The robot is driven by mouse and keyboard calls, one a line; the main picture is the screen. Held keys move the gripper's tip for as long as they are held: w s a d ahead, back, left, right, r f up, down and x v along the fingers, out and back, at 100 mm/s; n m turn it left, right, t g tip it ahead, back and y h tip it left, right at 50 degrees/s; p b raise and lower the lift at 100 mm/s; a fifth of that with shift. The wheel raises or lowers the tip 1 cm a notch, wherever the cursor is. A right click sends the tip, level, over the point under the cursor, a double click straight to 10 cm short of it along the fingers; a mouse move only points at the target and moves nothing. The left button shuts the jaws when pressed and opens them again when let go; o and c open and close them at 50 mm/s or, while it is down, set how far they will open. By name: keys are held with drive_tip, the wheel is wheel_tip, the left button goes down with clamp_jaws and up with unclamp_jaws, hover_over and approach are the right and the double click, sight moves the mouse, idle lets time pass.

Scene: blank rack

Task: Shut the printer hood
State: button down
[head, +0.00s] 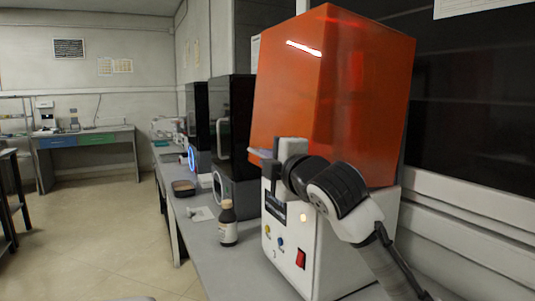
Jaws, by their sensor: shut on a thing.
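The printer hood (365,95) is a large translucent orange cover on top of the white printer body (340,255). The hood looks slightly tilted, with its lower front edge close to the top of the body. My gripper (264,160) is at the hood's lower front edge, shut on that edge. My wrist and arm come in from the lower right and hide part of the printer's front and the join between hood and body.
A brown bottle (228,225) stands on the bench (200,240) left of the printer. Black machines (235,125) stand behind it, and a small dark dish (184,188) lies further back.

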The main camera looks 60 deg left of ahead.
drive_tip(key=shift+w, duration=0.15)
drive_tip(key=c, duration=1.5)
unclamp_jaws()
drive_tip(key=shift+d, duration=0.1)
drive_tip(key=d, duration=0.4)
drive_tip(key=s+d, duration=0.1)
drive_tip(key=d, duration=0.4)
drive_tip(key=s+d+b, duration=0.1)
drive_tip(key=d, duration=0.3)
drive_tip(key=shift+d, duration=0.3)
drive_tip(key=shift+c, duration=0.2)
